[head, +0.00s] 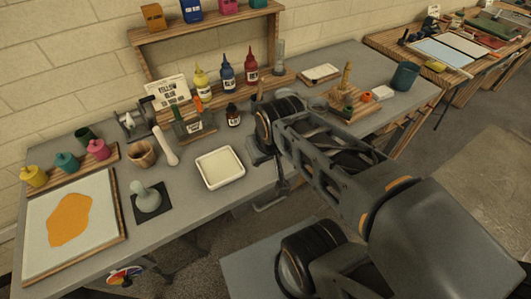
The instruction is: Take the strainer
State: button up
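I cannot pick out a strainer for certain in the head view. A small grey metal item (131,122) stands at the back left of the table, too small to identify. My arm reaches in from the lower right over the front edge of the table. Its far end is near the middle of the table, right of a white tray (220,168). Dark parts that may be my gripper (268,170) show below the wrist, partly hidden by the arm; I cannot make out the fingers or anything held.
A board with an orange patch (105,207), a pale green knobbed tool (149,199), a wooden cup (141,153) and a white pestle (165,147) are at left. Bottles (227,75) line the back below a wooden shelf (155,40). A teal cup (405,76) stands at right.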

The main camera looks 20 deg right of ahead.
aim_at(317, 104)
jog(key=u, duration=1.4)
jog(key=k, duration=1.1)
jog(key=z, duration=1.45)
jog(key=i, duration=0.5)
jog(key=u, duration=0.05)
